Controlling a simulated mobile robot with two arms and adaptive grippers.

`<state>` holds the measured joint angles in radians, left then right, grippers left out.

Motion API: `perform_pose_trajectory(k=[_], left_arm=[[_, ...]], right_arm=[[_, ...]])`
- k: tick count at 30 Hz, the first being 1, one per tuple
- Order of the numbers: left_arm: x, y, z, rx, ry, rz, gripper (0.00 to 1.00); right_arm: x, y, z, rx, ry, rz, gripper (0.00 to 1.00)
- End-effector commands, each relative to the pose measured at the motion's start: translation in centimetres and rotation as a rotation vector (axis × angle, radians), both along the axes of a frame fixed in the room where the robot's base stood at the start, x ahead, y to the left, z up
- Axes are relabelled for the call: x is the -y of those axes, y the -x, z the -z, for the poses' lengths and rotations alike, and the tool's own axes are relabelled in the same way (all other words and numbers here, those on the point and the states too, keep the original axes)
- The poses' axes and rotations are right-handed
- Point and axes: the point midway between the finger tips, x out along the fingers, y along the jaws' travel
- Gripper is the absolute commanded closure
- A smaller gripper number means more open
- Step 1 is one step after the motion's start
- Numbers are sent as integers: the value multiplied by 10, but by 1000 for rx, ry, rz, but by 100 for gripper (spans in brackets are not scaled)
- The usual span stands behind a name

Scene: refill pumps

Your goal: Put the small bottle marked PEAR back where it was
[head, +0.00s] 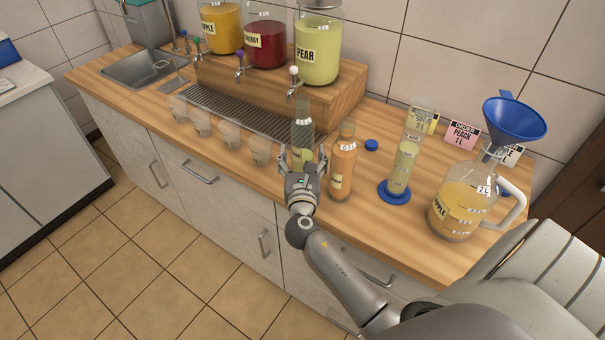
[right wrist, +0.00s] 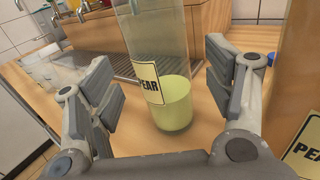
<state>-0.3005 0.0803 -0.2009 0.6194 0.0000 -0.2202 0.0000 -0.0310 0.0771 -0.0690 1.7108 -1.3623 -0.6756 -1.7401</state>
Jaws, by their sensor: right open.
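The small bottle marked PEAR (head: 303,122) is clear, with pale green liquid in its lower part. It stands upright on the counter by the front edge of the drip grating. In the right wrist view, the PEAR bottle (right wrist: 160,60) is between the two fingers, with gaps on both sides. My right gripper (head: 302,160) is open around or just in front of it; its fingers (right wrist: 163,88) do not appear to touch the glass. The gripper hides part of the bottle's base in the head view. My left gripper is out of view.
A small orange bottle (head: 343,160) stands close right of my gripper. Farther right are a measuring cylinder (head: 405,165) on a blue base, a jug (head: 458,210) with a blue funnel (head: 514,118), and cards. Several cups (head: 229,134) line the left front; large dispensers (head: 318,50) stand behind.

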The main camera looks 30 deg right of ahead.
Motion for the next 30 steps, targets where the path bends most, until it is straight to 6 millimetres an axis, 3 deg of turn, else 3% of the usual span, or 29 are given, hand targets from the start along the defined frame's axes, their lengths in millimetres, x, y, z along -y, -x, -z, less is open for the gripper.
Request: perform_pose_trajectory(k=[6,12,30], left_arm=[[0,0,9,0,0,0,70],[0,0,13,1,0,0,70],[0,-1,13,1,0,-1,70]], right_arm=[[-24,36,2,0,-1,0,26],[-36,55,1,0,0,0,26],[-39,59,-1,1,0,1,26]])
